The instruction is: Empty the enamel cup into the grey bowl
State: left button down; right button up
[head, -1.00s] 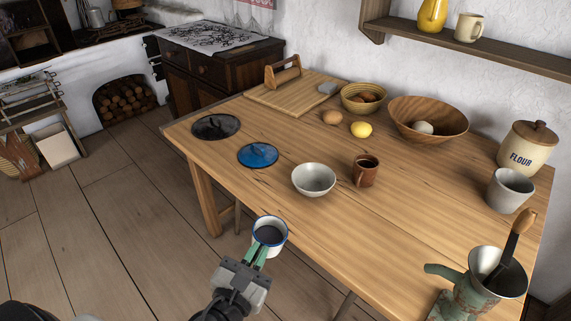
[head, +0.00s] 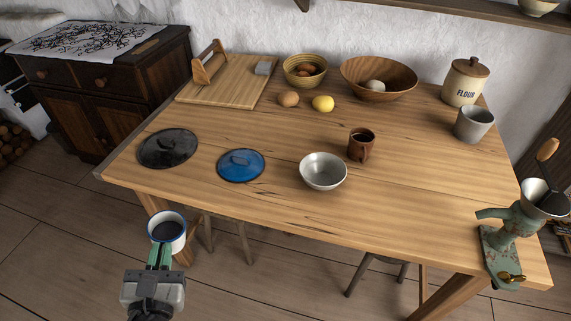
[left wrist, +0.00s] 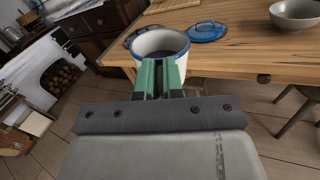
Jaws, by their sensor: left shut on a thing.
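The white enamel cup (head: 167,230) with a blue rim is held upright by my left gripper (head: 160,256), which is shut on its near wall. The cup has dark contents, and it is in front of the table's front edge, over the floor. In the left wrist view the cup (left wrist: 160,44) shows just beyond the green fingers (left wrist: 159,78). The grey bowl (head: 323,172) stands on the table near its front edge, to the right of the cup. It looks empty in the head view and shows in part in the left wrist view (left wrist: 294,14). My right gripper is out of view.
On the table (head: 255,205), a blue lid (head: 241,165) and a dark lid (head: 168,149) lie left of the bowl. A brown mug (head: 361,146) stands close at its right. A green grinder (head: 512,228) is at the right corner. Stools stand under the table.

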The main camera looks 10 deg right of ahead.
aim_at(322, 171)
jog(key=i+j+z, duration=0.1)
jog(key=j+z, duration=0.2)
jog(key=j, duration=1.25)
jog(key=z, duration=2.1)
